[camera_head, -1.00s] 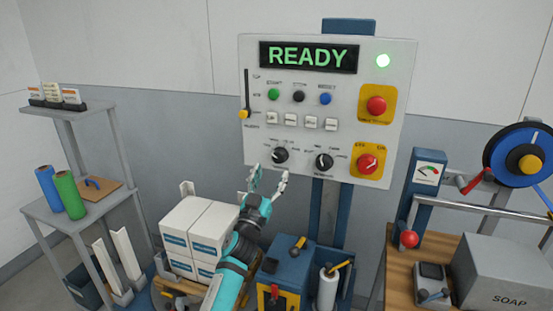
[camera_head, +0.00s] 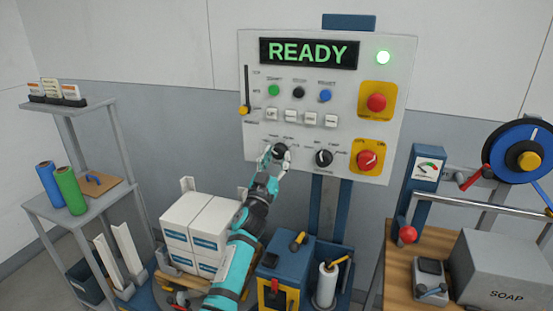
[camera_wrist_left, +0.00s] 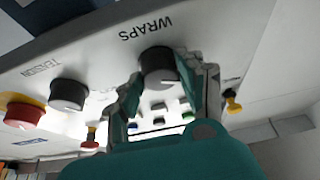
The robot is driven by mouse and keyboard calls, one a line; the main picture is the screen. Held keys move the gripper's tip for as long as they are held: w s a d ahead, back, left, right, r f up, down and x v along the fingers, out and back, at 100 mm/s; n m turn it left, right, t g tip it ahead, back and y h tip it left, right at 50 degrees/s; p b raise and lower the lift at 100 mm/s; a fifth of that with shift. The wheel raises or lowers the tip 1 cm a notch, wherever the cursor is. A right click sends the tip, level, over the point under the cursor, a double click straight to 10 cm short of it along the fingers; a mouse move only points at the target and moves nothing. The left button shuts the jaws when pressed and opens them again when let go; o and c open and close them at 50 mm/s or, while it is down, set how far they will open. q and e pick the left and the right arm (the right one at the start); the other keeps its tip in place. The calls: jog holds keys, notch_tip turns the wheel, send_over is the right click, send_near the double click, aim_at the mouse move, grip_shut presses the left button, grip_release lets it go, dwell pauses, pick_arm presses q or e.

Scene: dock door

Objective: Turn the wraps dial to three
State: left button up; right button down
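The wraps dial (camera_head: 279,150) is a round black knob at the lower left of the light control panel (camera_head: 345,50). In the left wrist view the dial (camera_wrist_left: 158,66) stands under the word WRAPS, with a white pointer line on it. My left gripper (camera_head: 276,155) is at the dial, with one finger on either side of it. In the left wrist view the fingers (camera_wrist_left: 162,85) are apart and flank the dial; I cannot tell whether they touch it. The number the dial points at is too small to read. My right gripper is not in view.
A second black dial (camera_head: 324,158) sits just right, then a red knob on yellow (camera_head: 367,160). Push buttons and a slider (camera_head: 245,95) are above. White boxes (camera_head: 190,225) stand below, with a blue unit (camera_head: 287,265) beside them.

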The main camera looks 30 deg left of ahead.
pick_arm(q)
jog(key=c, duration=0.3)
jog(key=shift+c, duration=0.2)
jog(key=shift+m, duration=0.4)
jog(key=m+h, duration=0.1)
jog(key=m, duration=0.2)
jog(key=m+h+p, duration=0.1)
jog(key=m+h, duration=0.1)
jog(key=shift+a+r+m, duration=0.1)
jog(key=shift+a+m, duration=0.1)
jog(key=shift+m, duration=0.2)
jog(key=shift+m+g+h+p, duration=0.3)
jog(key=shift+m+h+p, duration=0.55)
jog(key=shift+m+h, duration=0.95)
jog(key=shift+m, duration=0.7)
jog(key=o, duration=1.2)
jog(key=shift+y, duration=0.4)
jog(key=shift+c, duration=0.2)
